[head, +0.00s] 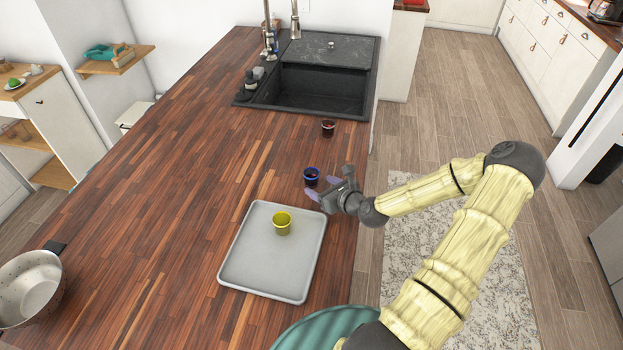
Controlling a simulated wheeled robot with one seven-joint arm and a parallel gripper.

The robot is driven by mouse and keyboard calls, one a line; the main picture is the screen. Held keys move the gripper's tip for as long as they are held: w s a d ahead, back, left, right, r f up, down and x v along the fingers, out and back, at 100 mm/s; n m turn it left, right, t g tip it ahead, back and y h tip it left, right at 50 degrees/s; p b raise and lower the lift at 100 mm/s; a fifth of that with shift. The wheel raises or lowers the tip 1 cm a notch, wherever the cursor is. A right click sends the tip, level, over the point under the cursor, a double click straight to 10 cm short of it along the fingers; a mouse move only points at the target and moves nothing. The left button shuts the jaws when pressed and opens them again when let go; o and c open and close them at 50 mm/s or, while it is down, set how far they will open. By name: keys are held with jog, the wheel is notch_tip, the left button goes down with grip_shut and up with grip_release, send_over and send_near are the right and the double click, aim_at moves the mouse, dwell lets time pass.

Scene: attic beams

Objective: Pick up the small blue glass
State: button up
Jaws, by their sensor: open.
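The small blue glass (311,176) stands upright on the wooden counter, just beyond the far right corner of the grey tray. My gripper (311,189) is open at counter level beside the glass, on its near right side. One finger reaches along the near side of the glass, and the other is close to its right side. I cannot tell from this view whether the fingers touch it. The base of the glass is partly hidden by the gripper.
A grey tray (252,267) with a yellow cup (282,223) lies on the near side. A dark small cup (328,127) stands farther back, before the black sink (318,90). A metal colander (30,285) is at the left. The counter's left middle is clear.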

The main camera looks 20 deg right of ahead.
aim_at(316, 184)
jog(key=x, duration=0.3)
jog(key=shift+w+f, duration=0.1)
jog(key=shift+f, duration=0.05)
dwell(0.3)
jog(key=c, duration=1.1)
jog(key=shift+o, duration=0.2)
notch_tip(316, 184, up, 10)
